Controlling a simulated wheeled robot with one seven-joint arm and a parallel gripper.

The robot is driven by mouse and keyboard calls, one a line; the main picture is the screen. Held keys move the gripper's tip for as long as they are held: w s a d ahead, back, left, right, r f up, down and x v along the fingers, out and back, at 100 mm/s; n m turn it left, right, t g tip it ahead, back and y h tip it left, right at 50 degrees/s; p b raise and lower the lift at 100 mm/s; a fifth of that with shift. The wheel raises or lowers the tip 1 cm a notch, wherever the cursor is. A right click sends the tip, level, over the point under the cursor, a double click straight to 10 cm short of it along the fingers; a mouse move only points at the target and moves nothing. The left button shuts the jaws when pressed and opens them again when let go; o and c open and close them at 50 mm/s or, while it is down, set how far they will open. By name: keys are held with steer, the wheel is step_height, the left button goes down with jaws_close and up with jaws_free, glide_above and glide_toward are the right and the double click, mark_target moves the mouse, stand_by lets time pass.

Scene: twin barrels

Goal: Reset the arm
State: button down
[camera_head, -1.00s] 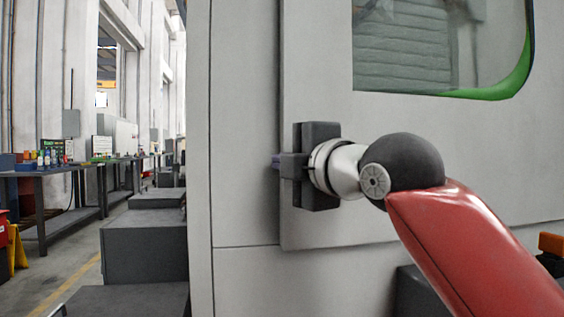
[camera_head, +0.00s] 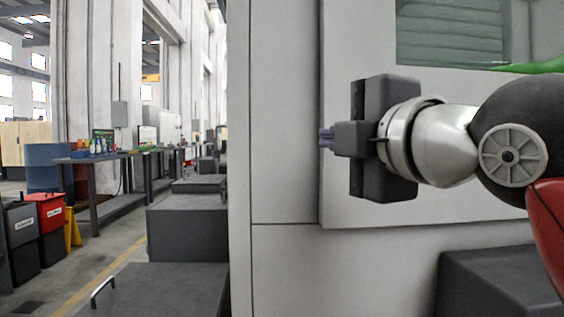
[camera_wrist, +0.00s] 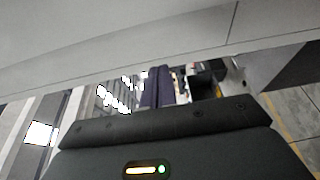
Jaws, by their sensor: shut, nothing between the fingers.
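My gripper (camera_head: 327,138) is in the head view at the right of centre, with its fingers pointing left. The fingers are together and hold nothing. It is in front of the light grey machine (camera_head: 285,265), close to its panel; I cannot tell whether they touch. My arm reaches in from the right edge, with a dark joint and a red link. In the wrist view the shut purple-grey fingers (camera_wrist: 157,87) stand at the middle, above the dark gripper body, with the pale machine face along the top.
Dark grey boxes (camera_head: 188,234) stand on the floor left of the machine. A long workbench (camera_head: 120,157) with small items, a red bin (camera_head: 50,213) and a yellow sign (camera_head: 72,228) are further left. A dark block (camera_head: 500,283) is below my arm. The aisle floor (camera_head: 115,250) has open room.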

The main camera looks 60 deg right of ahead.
steer(key=w+a+f+m+g+y+p, duration=0.1)
steer(key=w+a+f+m+g+y, duration=0.15)
steer(key=w+a+f, duration=0.6)
steer(key=w+a+f+m+g+y+p, duration=0.15)
steer(key=w+a+f+y, duration=0.35)
steer(key=w+f, duration=0.5)
steer(key=s+a+f+m+g+y, duration=0.1)
steer(key=a+f, duration=0.4)
steer(key=f, duration=0.6)
steer(key=s+a+f+m+g+y+p, duration=0.1)
steer(key=a+f+m+g, duration=0.3)
steer(key=f, duration=0.7)
steer(key=shift+a+m, duration=0.55)
steer(key=shift+m, duration=0.55)
steer(key=shift+d+y, duration=0.1)
steer(key=shift+y, duration=0.15)
